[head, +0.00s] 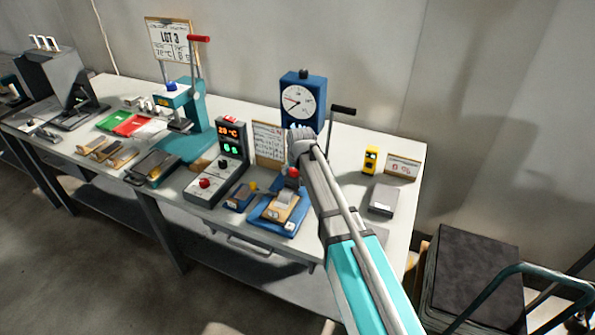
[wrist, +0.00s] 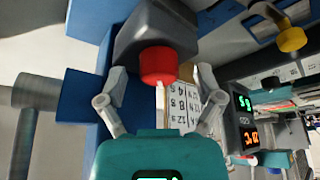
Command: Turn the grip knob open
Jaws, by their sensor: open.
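A red knob (wrist: 158,65) on a dark grey housing (wrist: 155,30) shows in the wrist view, between the two fingers of my gripper (wrist: 160,78). The fingers are open, one on each side of the knob, with visible gaps between them and it. My arm hides part of that fixture, and my fingers cannot be made out there.
A control box (head: 231,138) with lit digits and a yellow knob (head: 253,186) stand left of the fixture. A blue dial gauge (head: 303,97) with a black lever stands behind. A grey box (head: 382,199) lies right of my arm.

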